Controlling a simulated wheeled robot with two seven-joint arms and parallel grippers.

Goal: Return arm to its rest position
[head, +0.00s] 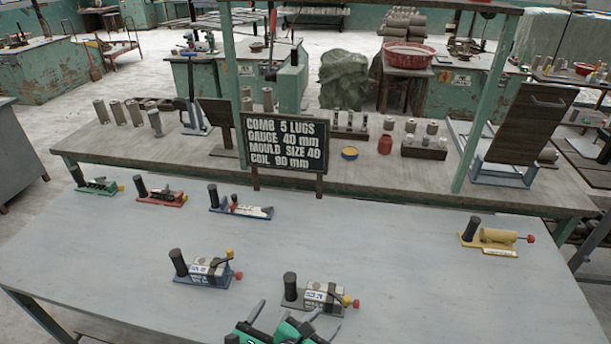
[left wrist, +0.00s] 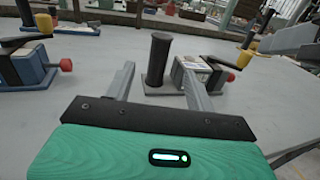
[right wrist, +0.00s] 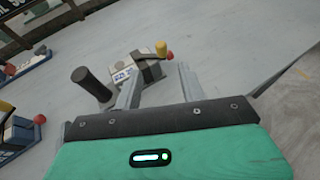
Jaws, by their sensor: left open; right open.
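Both grippers are low in the head view, close together at the near side of the grey table (head: 130,245). My left gripper (head: 287,309) is open with nothing held. In the left wrist view its fingers (left wrist: 159,68) appear on either side of a black post (left wrist: 158,58); contact cannot be told. My right gripper (head: 323,320) is open and empty. In the right wrist view its fingers (right wrist: 160,82) show in front of a grey-based device (right wrist: 138,70) with a black post, yellow knob and red knob. The arms behind the grippers are mostly hidden.
A blue-based device (head: 205,270) stands left of the grippers. A yellow device (head: 490,237) stands far right; green (head: 97,185), red (head: 160,195) and blue (head: 240,210) ones line the back left. A black sign (head: 287,143) stands behind. The table's right front is clear.

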